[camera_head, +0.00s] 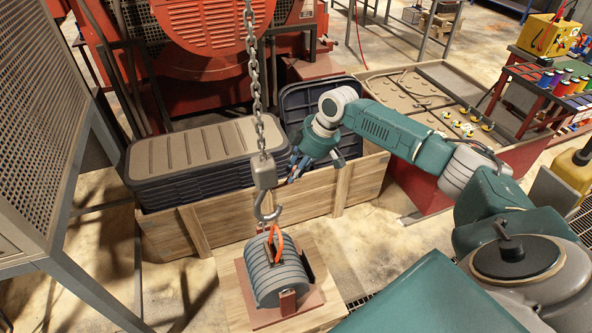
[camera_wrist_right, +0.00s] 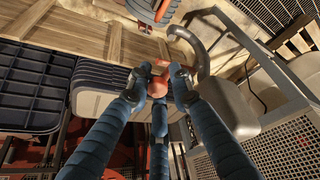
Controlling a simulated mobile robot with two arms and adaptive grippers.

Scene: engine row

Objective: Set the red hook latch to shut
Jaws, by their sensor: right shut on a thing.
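The grey crane hook (camera_head: 267,208) hangs from its block (camera_head: 263,170) on a chain. It also shows in the right wrist view (camera_wrist_right: 203,55). The red latch (camera_wrist_right: 158,80) sits at the hook's mouth, between my fingertips in the wrist view; my fingers partly cover it, so its exact angle is hard to tell. My right gripper (camera_head: 289,178) reaches in from the right, just beside the hook block, and is shut on the latch. The three blue fingers also show in the wrist view (camera_wrist_right: 159,88). My left gripper is out of view.
Below the hook stands a ribbed grey motor (camera_head: 275,275) with an orange lifting loop (camera_head: 279,243), on a wooden pallet (camera_head: 237,297). I cannot tell whether hook and loop touch. A wooden crate (camera_head: 235,222) with stacked dark trays (camera_head: 190,150) lies behind. A mesh-sided frame (camera_head: 35,120) stands left.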

